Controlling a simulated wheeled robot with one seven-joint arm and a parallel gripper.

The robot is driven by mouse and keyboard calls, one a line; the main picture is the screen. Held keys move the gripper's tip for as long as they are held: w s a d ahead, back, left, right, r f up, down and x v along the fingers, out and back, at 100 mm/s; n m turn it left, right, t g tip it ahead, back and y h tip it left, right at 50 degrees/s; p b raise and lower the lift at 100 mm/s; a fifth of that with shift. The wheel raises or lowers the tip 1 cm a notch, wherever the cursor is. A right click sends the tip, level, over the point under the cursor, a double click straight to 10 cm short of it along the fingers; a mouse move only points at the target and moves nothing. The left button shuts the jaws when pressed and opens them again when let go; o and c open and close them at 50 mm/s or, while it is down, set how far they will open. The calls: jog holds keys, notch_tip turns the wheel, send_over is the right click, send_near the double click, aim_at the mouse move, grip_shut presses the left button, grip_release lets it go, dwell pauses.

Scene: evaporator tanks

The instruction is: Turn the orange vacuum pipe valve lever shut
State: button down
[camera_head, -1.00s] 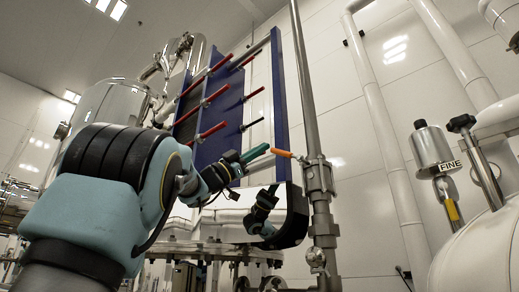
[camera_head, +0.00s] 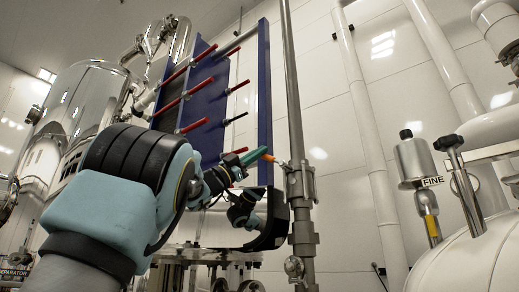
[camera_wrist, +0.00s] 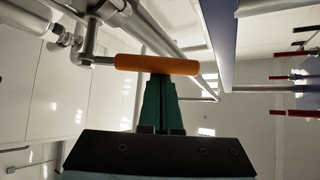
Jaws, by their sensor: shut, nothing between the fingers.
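The orange lever (camera_head: 270,157) sits on a valve (camera_head: 300,184) on the vertical steel pipe (camera_head: 293,100), pointing left toward my gripper. In the wrist view the orange lever (camera_wrist: 157,64) lies level across the upper middle, joined at its left end to a metal arm. My gripper (camera_head: 262,151) has green fingers, shut together with nothing between them. In the wrist view the tips of my gripper (camera_wrist: 160,80) meet the lower edge of the lever near its middle. They appear against it or very close, not around it; exact contact cannot be told.
A blue plate frame (camera_head: 264,90) with red rods (camera_head: 182,98) stands behind and above the arm. A steel tank (camera_head: 80,115) is at the left. A white vessel (camera_head: 470,250) with a FINE label (camera_head: 432,181) stands at the right. White wall pipes run behind.

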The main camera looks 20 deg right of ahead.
jog(key=shift+f, duration=0.1)
jog(key=shift+w+a+f+n+t+b, duration=0.1)
jog(key=shift+w+f+n+t+b, duration=0.05)
jog(key=shift+n+t+b, duration=0.55)
jog(key=shift+f+h, duration=0.15)
jog(key=shift+h, duration=0.15)
jog(key=f+n+t+b, duration=0.1)
jog(key=n+t+b, duration=0.2)
jog(key=n+t, duration=0.1)
jog(key=f+n+t+y+b, duration=0.1)
jog(key=n+t+b, duration=0.2)
jog(key=n+t, duration=0.2)
jog(key=w+f+n+t+y+b, duration=0.1)
jog(key=f+n+t+b, duration=0.1)
jog(key=n+t, duration=0.3)
jog(key=shift+a+n+b, duration=0.2)
jog(key=shift+n+b, duration=0.1)
jog(key=shift+b, duration=0.3)
jog(key=shift+t+y, duration=0.3)
jog(key=shift+t, duration=0.1)
